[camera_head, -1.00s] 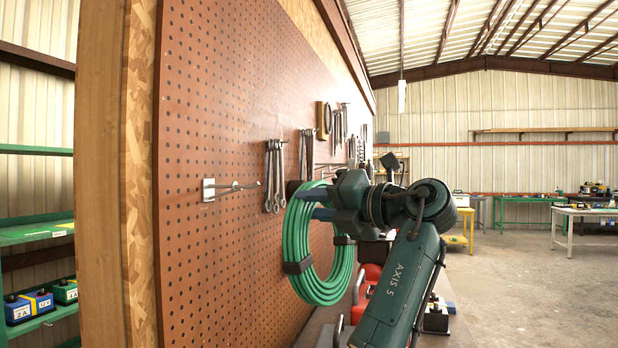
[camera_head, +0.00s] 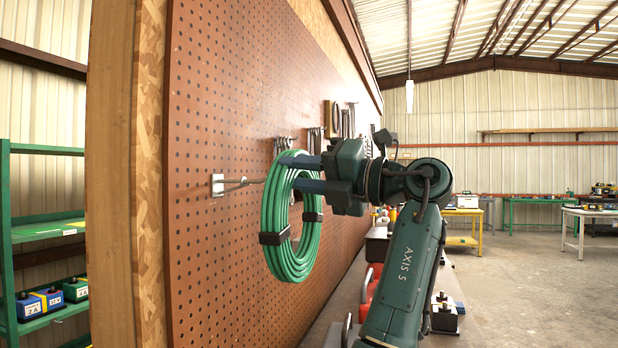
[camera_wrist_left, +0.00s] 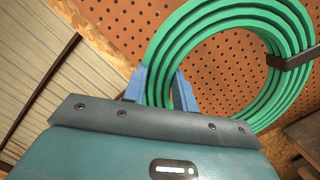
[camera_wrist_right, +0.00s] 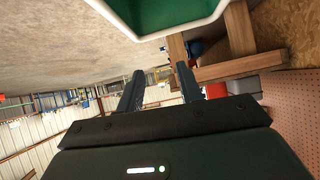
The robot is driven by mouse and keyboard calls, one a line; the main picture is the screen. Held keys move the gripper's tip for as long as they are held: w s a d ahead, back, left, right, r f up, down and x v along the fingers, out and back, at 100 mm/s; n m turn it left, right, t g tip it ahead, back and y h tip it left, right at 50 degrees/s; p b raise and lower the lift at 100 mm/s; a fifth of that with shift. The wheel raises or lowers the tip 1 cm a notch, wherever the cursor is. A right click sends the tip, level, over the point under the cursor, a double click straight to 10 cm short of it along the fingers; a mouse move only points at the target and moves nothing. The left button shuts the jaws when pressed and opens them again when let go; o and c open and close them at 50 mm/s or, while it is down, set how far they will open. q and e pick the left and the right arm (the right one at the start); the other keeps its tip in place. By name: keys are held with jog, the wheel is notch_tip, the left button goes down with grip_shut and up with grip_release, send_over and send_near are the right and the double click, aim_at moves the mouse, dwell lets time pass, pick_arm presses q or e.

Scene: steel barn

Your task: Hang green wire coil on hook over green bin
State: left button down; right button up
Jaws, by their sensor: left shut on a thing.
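The green wire coil (camera_head: 271,225), bound with dark bands, hangs upright from my left gripper (camera_head: 296,173). The gripper's blue fingers are shut on its upper part; the left wrist view shows the coil (camera_wrist_left: 158,60) between them. A metal hook (camera_head: 236,185) sticks out of the pegboard just left of the coil. Its tip meets the coil's left edge in the picture; I cannot tell the depth between them. My right gripper (camera_wrist_right: 160,68) shows only in the right wrist view, open and empty. A green bin with a white rim (camera_wrist_right: 185,29) shows there, cut off.
The brown pegboard (camera_head: 205,255) carries several wrenches and other tools (camera_head: 335,122) beyond the coil. A bench with red and dark items runs along its foot. A green shelf (camera_head: 42,230) with small boxes stands at the left. The concrete floor at the right is open.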

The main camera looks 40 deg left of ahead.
pick_arm(q)
jog(key=shift+s+a, duration=0.2)
jog(key=shift+a, duration=0.3)
jog(key=shift+s+a+f+b, duration=0.1)
jog(key=shift+s+a+b, duration=0.1)
jog(key=shift+a+b, duration=0.25)
jog(key=shift+s+a+f+b, duration=0.1)
jog(key=shift+s+a+b, duration=0.1)
jog(key=shift+a, duration=0.45)
jog(key=a, duration=0.1)
jog(key=s+a+b, duration=0.1)
jog(key=a, duration=0.1)
jog(key=a+f+b, duration=0.1)
jog(key=a, duration=0.1)
jog(key=shift+s, duration=0.25)
pick_arm(e)
jog(key=shift+w+a+f+t+y, duration=0.15)
jog(key=shift+a+f+t+y, duration=0.2)
jog(key=shift+a, duration=0.2)
pick_arm(q)
jog(key=shift+f, duration=0.1)
pick_arm(e)
jog(key=shift+r, duration=0.1)
pick_arm(q)
jog(key=shift+f, duration=0.1)
